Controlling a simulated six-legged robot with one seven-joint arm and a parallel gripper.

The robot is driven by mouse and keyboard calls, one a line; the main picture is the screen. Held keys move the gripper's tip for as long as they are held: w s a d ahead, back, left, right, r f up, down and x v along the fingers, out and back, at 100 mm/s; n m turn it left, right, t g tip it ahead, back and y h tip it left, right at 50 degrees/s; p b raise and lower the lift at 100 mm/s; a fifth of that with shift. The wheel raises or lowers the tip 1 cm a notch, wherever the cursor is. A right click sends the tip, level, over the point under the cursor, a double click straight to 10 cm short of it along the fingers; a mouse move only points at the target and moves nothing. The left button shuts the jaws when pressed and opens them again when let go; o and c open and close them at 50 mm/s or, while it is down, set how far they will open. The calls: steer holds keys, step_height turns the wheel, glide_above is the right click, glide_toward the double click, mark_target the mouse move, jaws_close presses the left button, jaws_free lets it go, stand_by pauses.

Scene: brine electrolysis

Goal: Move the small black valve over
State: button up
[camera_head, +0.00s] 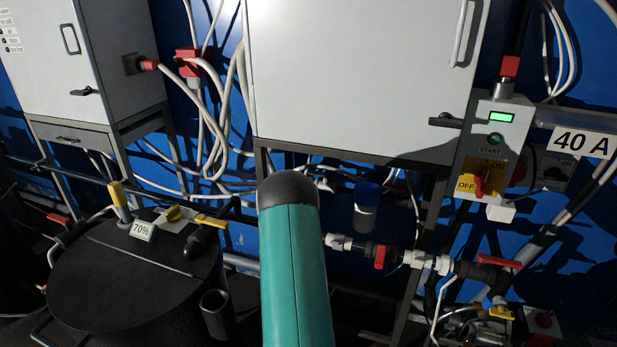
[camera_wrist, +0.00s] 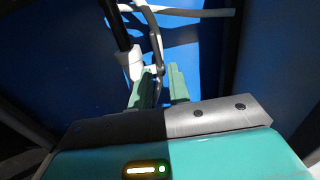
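I cannot tell for sure which part is the small black valve. In the head view, a small black handle (camera_head: 445,121) sits at the lower right of the middle cabinet, and another black handle (camera_head: 84,91) is on the left cabinet. My gripper (camera_wrist: 161,72) shows in the wrist view with its two green fingers apart. A thin dark curved piece (camera_wrist: 157,45) runs down towards the gap between them; I cannot tell whether it touches a finger. In the head view my teal arm hides the gripper.
A black drum (camera_head: 130,285) with a 70% label stands at the left. Pipes with a red-handled valve (camera_head: 379,256) run right of my arm. A control box (camera_head: 495,145) with a green display is at the right. White cables hang between the cabinets. A white fitting (camera_wrist: 130,62) is beside my fingers.

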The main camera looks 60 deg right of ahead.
mark_target(319, 174)
steer(key=d, duration=0.2)
steer(key=w+d, duration=0.1)
steer(key=d, duration=0.4)
steer(key=shift+w+d+f, duration=0.2)
steer(key=shift+d+f, duration=0.1)
steer(key=shift+s+r, duration=0.1)
jaws_close()
